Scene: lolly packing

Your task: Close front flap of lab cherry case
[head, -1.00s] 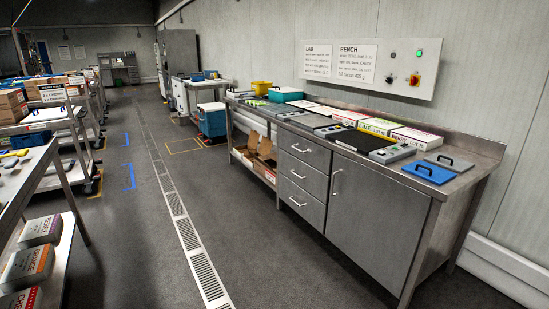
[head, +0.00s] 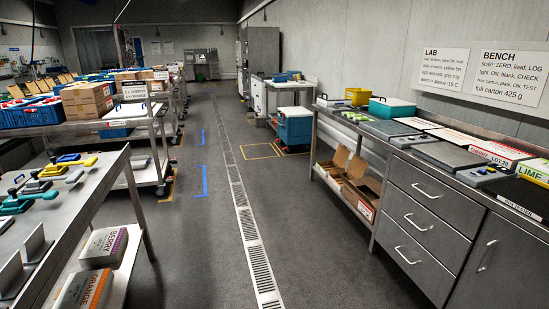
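Open brown cardboard cases (head: 374,187) stand on the lower shelf of the steel bench at the right. Raised flaps show on them, and the nearer one has a red-and-white label (head: 366,210) too small to read. I cannot tell which one is the lab cherry case or which flap is its front one. My gripper is not in view.
The steel bench (head: 432,232) with drawers runs along the right wall. A blue-and-white cooler (head: 294,128) stands on the floor beyond it. A steel table (head: 100,185) and loaded carts (head: 150,135) line the left. The aisle with the floor drain (head: 245,215) is clear.

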